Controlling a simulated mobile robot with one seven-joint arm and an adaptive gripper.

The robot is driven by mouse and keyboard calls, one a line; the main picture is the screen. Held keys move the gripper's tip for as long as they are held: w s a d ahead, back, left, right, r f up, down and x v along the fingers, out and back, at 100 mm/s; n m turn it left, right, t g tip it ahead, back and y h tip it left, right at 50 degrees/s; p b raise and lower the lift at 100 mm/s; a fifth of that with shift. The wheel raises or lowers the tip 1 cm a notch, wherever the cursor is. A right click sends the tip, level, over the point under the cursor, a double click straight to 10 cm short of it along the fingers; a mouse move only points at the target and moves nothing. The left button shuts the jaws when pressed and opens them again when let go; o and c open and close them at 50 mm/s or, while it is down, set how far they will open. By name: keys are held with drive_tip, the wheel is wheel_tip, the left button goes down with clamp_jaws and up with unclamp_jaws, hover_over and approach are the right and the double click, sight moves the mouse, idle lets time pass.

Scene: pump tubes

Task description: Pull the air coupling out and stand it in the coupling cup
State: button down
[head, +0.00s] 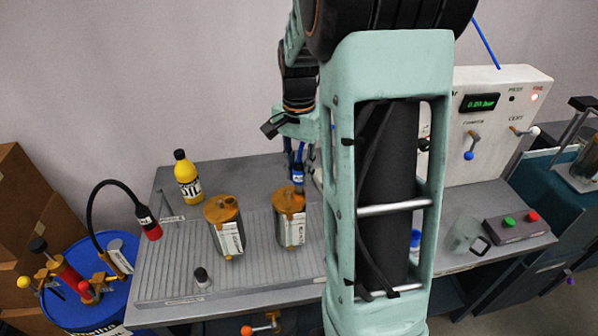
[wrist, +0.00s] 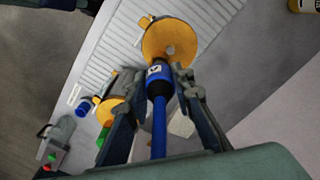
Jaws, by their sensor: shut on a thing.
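My gripper (wrist: 160,92) is shut on the air coupling (wrist: 157,76), a black and blue piece with a white label and a blue hose running back from it. In the head view my gripper (head: 299,160) holds the coupling (head: 298,176) upright over the right visible pump tube (head: 291,222), which has an orange-gold cap. In the wrist view the coupling's tip is at the edge of a gold cap (wrist: 178,33) with a small hole. I cannot tell whether the tip is seated or just clear. I cannot make out the coupling cup; my arm hides part of the bench.
Another gold-capped pump tube (head: 225,232) stands to the left, near a yellow bottle (head: 187,180). A clear mug (head: 464,237) and button box (head: 518,227) are at the right. In the wrist view another gold-topped part (wrist: 113,107) is close beside my left finger.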

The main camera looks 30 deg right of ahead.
drive_tip(key=shift+r, duration=0.15)
idle(0.3)
drive_tip(key=shift+r+p, duration=1.55)
drive_tip(key=shift+r, duration=0.35)
